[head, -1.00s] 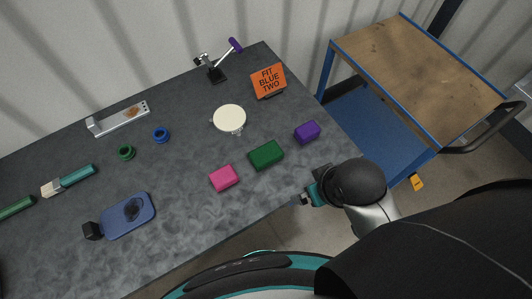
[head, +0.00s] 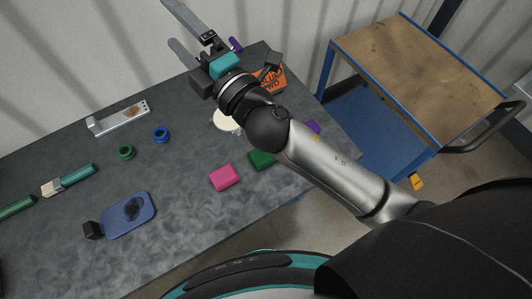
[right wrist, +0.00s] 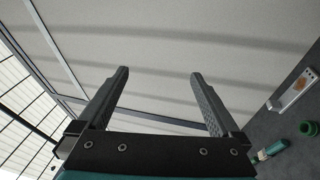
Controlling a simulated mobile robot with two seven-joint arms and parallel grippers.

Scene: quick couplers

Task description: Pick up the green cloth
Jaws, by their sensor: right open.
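The green cloth (head: 260,159) is a folded block on the grey table, right of the pink cloth (head: 224,177). My right forearm covers its right part in the head view. My right gripper (head: 171,24) is open and empty, raised above the table's back edge, far up and left of the green cloth. In the right wrist view its two fingers (right wrist: 159,73) are spread, with only wall behind them. The green cloth is not in the right wrist view. My left gripper is not in view.
A purple cloth (head: 314,127) shows partly behind my arm. A cream disc (head: 226,121) and an orange sign (head: 271,79) are partly covered by it. A blue tray-like piece (head: 130,215), green ring (head: 126,152), blue ring (head: 161,135) and brush (head: 70,180) lie left. A cart (head: 420,65) stands right.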

